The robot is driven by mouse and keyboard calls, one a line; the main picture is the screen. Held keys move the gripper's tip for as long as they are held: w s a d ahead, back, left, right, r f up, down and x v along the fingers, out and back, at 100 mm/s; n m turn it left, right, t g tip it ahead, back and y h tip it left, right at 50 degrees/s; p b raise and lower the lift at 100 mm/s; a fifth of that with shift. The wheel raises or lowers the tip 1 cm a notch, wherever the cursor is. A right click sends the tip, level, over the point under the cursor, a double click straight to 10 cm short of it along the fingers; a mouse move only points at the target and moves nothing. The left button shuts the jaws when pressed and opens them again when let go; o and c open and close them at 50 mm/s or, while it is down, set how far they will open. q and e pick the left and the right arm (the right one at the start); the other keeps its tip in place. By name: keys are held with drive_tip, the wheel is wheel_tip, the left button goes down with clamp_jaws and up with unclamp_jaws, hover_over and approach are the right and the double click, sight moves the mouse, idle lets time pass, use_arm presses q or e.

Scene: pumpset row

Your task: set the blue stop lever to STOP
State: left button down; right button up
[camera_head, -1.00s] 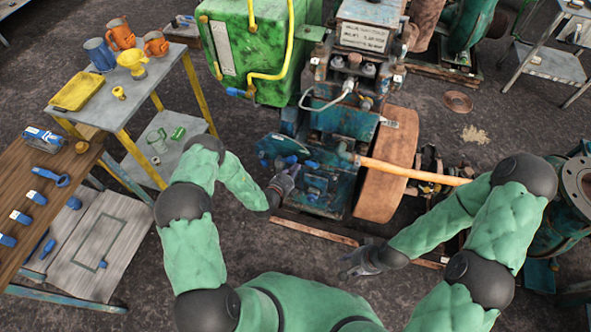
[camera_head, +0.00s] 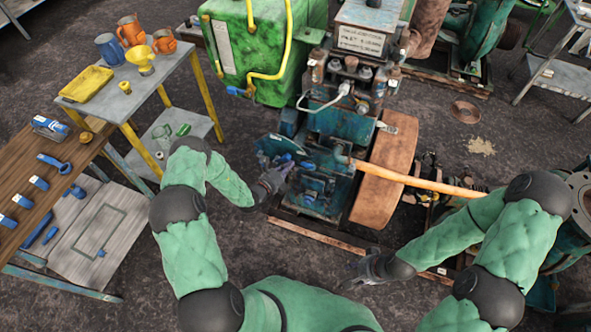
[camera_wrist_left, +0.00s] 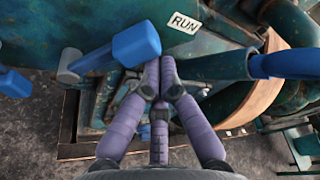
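In the left wrist view a blue lever (camera_wrist_left: 135,44) with a thick block-shaped end sticks out from the teal engine, beside a white RUN label (camera_wrist_left: 185,22). No STOP label is visible. My left gripper (camera_wrist_left: 160,68) has its purple fingers drawn together just beside the lever end, with nothing seen between them; whether they touch the lever is unclear. In the head view my left gripper (camera_head: 272,180) is at the left side of the engine (camera_head: 325,178), near small blue handles. My right gripper (camera_head: 358,266) is low in front of the engine, with fingers spread and empty.
In the left wrist view another blue handle (camera_wrist_left: 285,63) lies right of my fingers, and one more (camera_wrist_left: 14,83) at the left edge. A wooden bench (camera_head: 50,185) stands left. Floor between is open.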

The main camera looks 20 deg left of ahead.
sight(279, 159)
use_arm(q)
drive_tip(key=shift+w+a+r+n+t+h, duration=0.1)
drive_tip(key=shift+a+r+n+t+h, duration=0.15)
drive_tip(key=shift+a+r+n, duration=0.45)
drive_tip(key=shift+s+a+r+n+t+h, duration=0.1)
drive_tip(key=shift+a+r+n+t+h, duration=0.2)
drive_tip(key=shift+a+n, duration=0.7)
drive_tip(key=shift+w+a+r+n+t+h, duration=0.15)
drive_tip(key=shift+a+r+n+h, duration=0.1)
drive_tip(key=shift+a+r+n, duration=0.5)
use_arm(e)
drive_tip(key=shift+d+f, duration=0.15)
drive_tip(key=shift+f, duration=0.1)
use_arm(q)
drive_tip(key=shift+a+f, duration=0.1)
drive_tip(key=shift+a, duration=0.05)
